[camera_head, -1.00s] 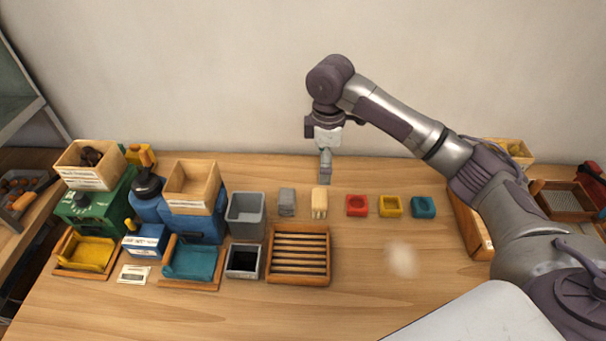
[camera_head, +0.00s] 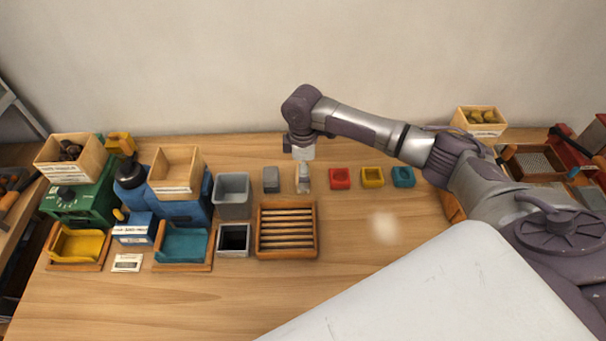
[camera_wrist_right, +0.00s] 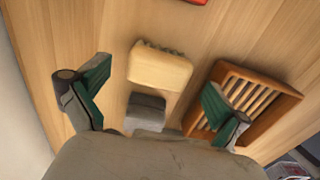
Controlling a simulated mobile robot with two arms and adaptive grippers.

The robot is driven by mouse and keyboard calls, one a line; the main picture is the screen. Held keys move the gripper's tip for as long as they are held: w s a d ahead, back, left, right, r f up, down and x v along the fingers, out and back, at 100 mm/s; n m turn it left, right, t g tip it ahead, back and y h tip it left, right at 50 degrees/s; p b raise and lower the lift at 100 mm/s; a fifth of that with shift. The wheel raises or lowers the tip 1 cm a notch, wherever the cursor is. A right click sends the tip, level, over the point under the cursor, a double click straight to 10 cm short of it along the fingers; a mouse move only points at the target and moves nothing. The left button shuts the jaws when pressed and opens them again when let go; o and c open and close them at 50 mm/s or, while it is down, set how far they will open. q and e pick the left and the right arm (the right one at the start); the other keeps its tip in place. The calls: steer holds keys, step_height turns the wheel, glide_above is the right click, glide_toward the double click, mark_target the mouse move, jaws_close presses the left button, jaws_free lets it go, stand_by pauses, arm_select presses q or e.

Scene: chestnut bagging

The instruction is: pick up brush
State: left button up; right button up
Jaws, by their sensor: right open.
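The brush, a cream block with short bristles along one edge, lies on the table in the right wrist view (camera_wrist_right: 160,66). In the head view my right gripper (camera_head: 303,178) is over it and mostly hides it. In the wrist view the two green-padded fingers of my right gripper (camera_wrist_right: 156,88) are spread wide, one on each side of the brush, with nothing between them held. Whether the fingertips are at the brush's height is hard to tell. My left gripper is in neither view.
A grey block (camera_head: 271,180) lies just left of the brush, and a red block (camera_head: 340,178) lies to its right. A slatted wooden tray (camera_head: 260,232) is in front. A grey bin (camera_head: 233,207) stands further left. The table's front right is partly covered by my own body.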

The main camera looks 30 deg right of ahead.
steer(key=shift+w+f, duration=0.1)
steer(key=shift+f, duration=0.95)
steer(key=c, duration=1.2)
steer(key=shift+r, duration=0.15)
steer(key=r, duration=0.1)
steer(key=r+b, duration=0.1)
steer(key=r, duration=0.2)
steer(key=shift+s+d, duration=0.2)
steer(key=shift+d, duration=0.05)
steer(key=s+d+r+b, duration=0.2)
steer(key=s+d+r, duration=0.4)
steer(key=s, duration=0.3)
steer(key=shift+d+r, duration=0.25)
steer(key=shift+r, duration=0.15)
